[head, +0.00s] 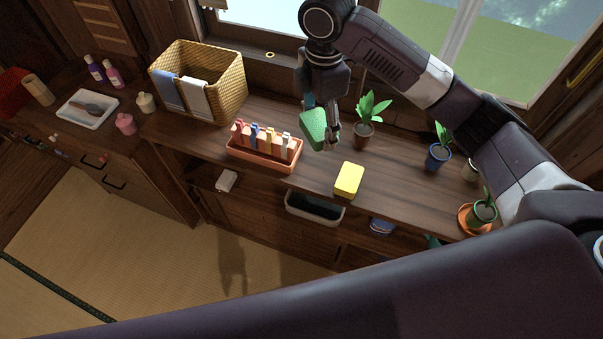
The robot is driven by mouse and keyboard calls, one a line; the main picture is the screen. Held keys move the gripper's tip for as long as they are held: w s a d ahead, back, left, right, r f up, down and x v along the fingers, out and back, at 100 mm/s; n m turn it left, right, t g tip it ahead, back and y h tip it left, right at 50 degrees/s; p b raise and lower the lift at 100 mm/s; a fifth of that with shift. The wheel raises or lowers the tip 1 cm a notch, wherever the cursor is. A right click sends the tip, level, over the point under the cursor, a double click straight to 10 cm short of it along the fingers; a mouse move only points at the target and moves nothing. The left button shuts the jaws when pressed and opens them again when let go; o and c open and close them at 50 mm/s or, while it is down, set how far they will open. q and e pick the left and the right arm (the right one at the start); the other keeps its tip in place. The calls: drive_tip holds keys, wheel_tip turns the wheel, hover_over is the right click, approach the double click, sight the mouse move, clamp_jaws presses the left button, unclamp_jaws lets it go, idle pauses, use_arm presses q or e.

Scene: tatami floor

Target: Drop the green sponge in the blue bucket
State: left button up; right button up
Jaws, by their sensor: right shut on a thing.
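My right gripper (322,128) is shut on the green sponge (313,127), holding it tilted above the wooden counter (222,137), between the terracotta tray and a potted plant. No clear blue bucket shows. A small blue thing (381,226) sits on the lower shelf under the counter, partly hidden by the counter edge; I cannot tell if it is the bucket. My left gripper is out of view.
A yellow sponge (349,180) lies near the counter's front edge. A terracotta tray (262,160) holds clothespin-like pieces. A wicker basket (227,80) stands behind. Potted plants (366,132) stand to the right. A dark bin (314,208) sits on the lower shelf.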

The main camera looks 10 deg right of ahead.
wheel_tip(320, 180, down, 7)
drive_tip(key=p, duration=0.2)
hover_over(317, 176)
wheel_tip(317, 176, down, 7)
drive_tip(key=shift+a+f, duration=0.1)
wheel_tip(317, 176, down, 4)
drive_tip(key=shift+f+p, duration=0.15)
drive_tip(key=shift+p, duration=0.2)
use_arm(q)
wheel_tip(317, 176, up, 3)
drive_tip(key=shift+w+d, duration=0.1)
use_arm(e)
drive_tip(key=o, duration=0.7)
drive_tip(key=shift+f, duration=0.15)
drive_tip(key=shift+c, duration=0.2)
drive_tip(key=o, duration=0.4)
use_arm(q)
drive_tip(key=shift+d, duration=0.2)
use_arm(e)
drive_tip(key=shift+o, duration=0.2)
